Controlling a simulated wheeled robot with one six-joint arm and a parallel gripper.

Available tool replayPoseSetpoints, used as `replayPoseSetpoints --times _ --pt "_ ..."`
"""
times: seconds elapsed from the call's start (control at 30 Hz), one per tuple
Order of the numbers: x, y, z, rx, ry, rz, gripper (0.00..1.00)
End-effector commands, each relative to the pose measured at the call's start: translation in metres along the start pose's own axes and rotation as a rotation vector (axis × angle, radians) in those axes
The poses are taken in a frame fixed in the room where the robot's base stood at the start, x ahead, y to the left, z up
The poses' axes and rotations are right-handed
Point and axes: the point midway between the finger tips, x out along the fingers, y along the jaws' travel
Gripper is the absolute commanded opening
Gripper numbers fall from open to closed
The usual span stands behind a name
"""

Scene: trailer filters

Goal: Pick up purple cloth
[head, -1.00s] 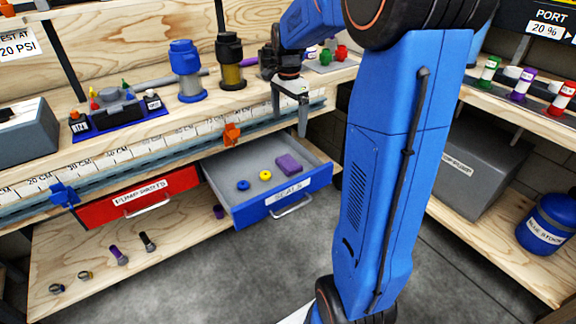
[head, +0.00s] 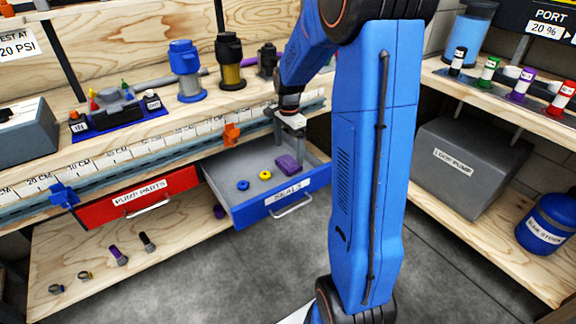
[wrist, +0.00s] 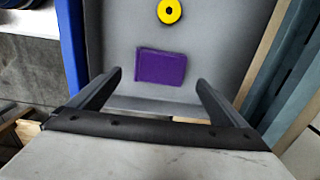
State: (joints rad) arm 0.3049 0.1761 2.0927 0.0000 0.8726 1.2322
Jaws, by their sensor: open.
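The purple cloth (head: 288,164) is a small folded rectangle lying flat in the open blue drawer labelled SEALS (head: 262,209), toward its right side. In the wrist view the cloth (wrist: 160,67) lies ahead of the fingertips, roughly centred between them. My gripper (head: 289,150) is over the right part of the drawer, close to the cloth in the head view. In the wrist view my gripper (wrist: 158,80) is open with nothing between its fingers. The cloth appears apart from both fingers.
A yellow ring (head: 265,175) and a blue ring (head: 243,185) lie in the same drawer, left of the cloth. The red PUMP PARTS drawer (head: 137,198) is beside it. The wooden bench (head: 140,95) with its ruler edge overhangs behind the drawer.

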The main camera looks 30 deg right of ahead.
Motion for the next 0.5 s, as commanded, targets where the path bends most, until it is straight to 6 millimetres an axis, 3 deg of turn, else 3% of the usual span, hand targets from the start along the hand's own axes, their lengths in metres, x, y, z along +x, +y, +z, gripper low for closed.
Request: replayPoseSetpoints --times 0.17,0.5 --pt "0.011 0.000 0.001 0.000 -0.001 0.002 0.97" --pt "0.051 -0.001 0.003 0.000 -0.001 0.001 0.97"
